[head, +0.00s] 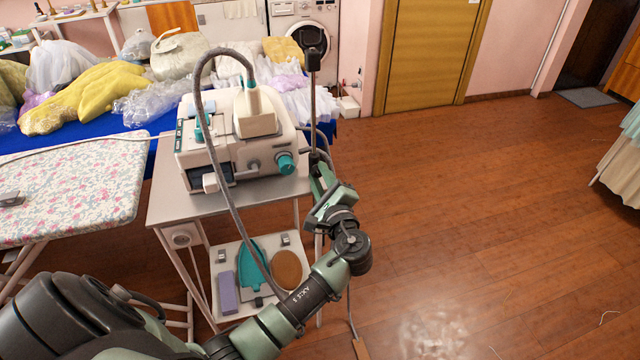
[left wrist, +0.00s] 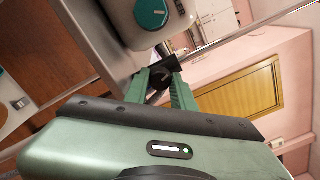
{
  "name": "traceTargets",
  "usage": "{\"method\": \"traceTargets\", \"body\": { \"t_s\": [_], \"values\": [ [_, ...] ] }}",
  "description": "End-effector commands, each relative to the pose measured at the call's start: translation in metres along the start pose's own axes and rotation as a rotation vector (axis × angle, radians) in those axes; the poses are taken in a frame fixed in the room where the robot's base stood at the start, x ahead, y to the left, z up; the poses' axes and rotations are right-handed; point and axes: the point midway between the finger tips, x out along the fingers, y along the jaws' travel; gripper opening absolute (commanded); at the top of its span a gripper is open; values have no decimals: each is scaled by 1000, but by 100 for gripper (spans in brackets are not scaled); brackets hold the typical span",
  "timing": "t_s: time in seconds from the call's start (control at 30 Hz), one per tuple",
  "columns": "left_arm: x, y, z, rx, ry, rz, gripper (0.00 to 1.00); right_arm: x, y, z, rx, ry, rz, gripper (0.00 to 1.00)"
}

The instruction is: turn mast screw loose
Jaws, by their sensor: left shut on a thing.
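The mast (head: 313,110) is a thin dark upright pole at the right side of the machine cart, with a black head (head: 313,38) on top. My left gripper (head: 318,172) reaches up to the lower part of the mast, beside the cart top. In the left wrist view its two green fingers (left wrist: 160,82) are shut on a small black screw (left wrist: 161,72) on the mast. The fingers hide most of the screw in the head view, and its thread cannot be seen. My right gripper is not in view.
A white steam machine (head: 225,150) with a teal knob (head: 285,164) stands on the grey cart (head: 170,207), close to my gripper. A grey hose (head: 205,110) arches over it and runs down past my arm. A floral ironing board (head: 75,190) stands left.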

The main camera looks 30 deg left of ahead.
Motion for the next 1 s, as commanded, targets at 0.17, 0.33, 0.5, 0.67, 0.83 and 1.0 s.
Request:
{"method": "traceTargets", "body": {
  "t_s": [0.17, 0.33, 0.5, 0.67, 0.83, 1.0],
  "values": [
    [0, 3, -2, -133, 0, 1, 0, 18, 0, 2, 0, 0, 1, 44],
    [0, 2, -2, -225, 0, 1, 0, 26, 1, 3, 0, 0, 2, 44],
    [0, 1, -1, -280, 0, 1, 0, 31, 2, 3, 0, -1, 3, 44],
    [0, 0, 0, -305, 0, 1, 0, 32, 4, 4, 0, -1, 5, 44],
    [0, 0, 0, -312, 0, 1, 0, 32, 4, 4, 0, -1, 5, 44],
    [0, 0, 0, -311, 0, 1, 0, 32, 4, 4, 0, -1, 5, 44]
  ]
}}
